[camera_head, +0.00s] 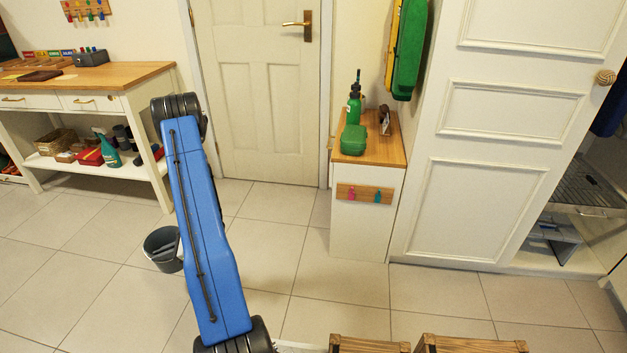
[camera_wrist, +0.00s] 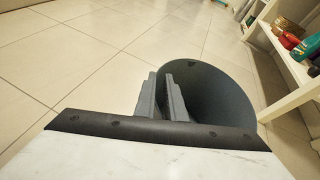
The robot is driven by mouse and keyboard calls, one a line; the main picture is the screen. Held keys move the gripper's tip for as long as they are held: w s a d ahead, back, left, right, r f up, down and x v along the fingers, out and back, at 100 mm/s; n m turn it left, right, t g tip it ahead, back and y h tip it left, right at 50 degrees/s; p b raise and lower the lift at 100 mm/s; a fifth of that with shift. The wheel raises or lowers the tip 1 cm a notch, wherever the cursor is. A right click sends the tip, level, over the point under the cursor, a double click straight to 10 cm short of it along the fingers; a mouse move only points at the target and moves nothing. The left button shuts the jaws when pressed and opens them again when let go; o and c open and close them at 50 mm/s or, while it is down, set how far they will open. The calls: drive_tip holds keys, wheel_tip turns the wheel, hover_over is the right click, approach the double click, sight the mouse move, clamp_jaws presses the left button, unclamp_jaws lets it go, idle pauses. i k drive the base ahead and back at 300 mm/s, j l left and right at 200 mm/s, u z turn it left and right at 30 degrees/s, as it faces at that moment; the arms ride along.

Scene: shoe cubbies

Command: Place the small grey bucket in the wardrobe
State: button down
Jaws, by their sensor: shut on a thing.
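The small grey bucket (camera_head: 153,240) is at the left of the head view, low over the tiled floor; I cannot tell whether it touches the tiles. In the wrist view the bucket (camera_wrist: 220,95) opens toward the camera, right of the fingers. My gripper (camera_wrist: 163,78) is shut on the bucket's near rim, with its fingers on either side of the wall. My blue arm hides part of the bucket in the head view. The white wardrobe (camera_head: 480,145) stands at the right; its interior (camera_head: 580,190) shows beside the panelled door, with a grey shelf inside.
A white bench with a wooden top (camera_head: 135,75) stands at the left, with items on its lower shelf. A small cabinet (camera_head: 365,225) holding a green box and bottle stands beside the wardrobe. Wooden crates (camera_head: 470,345) are at the bottom edge. The middle floor is clear.

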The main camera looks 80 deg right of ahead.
sight(579, 257)
drive_tip(key=k+j+z, duration=0.2)
drive_tip(key=z, duration=0.2)
drive_tip(key=k+j+z, duration=0.5)
drive_tip(key=z, duration=0.25)
drive_tip(key=k+z, duration=0.25)
drive_tip(key=z, duration=0.15)
drive_tip(key=k+l+z, duration=0.15)
drive_tip(key=l+z, duration=0.15)
drive_tip(key=z, duration=0.2)
drive_tip(key=l+z, duration=0.3)
drive_tip(key=z, duration=0.15)
drive_tip(key=i+l+z, duration=0.7)
drive_tip(key=i, duration=0.5)
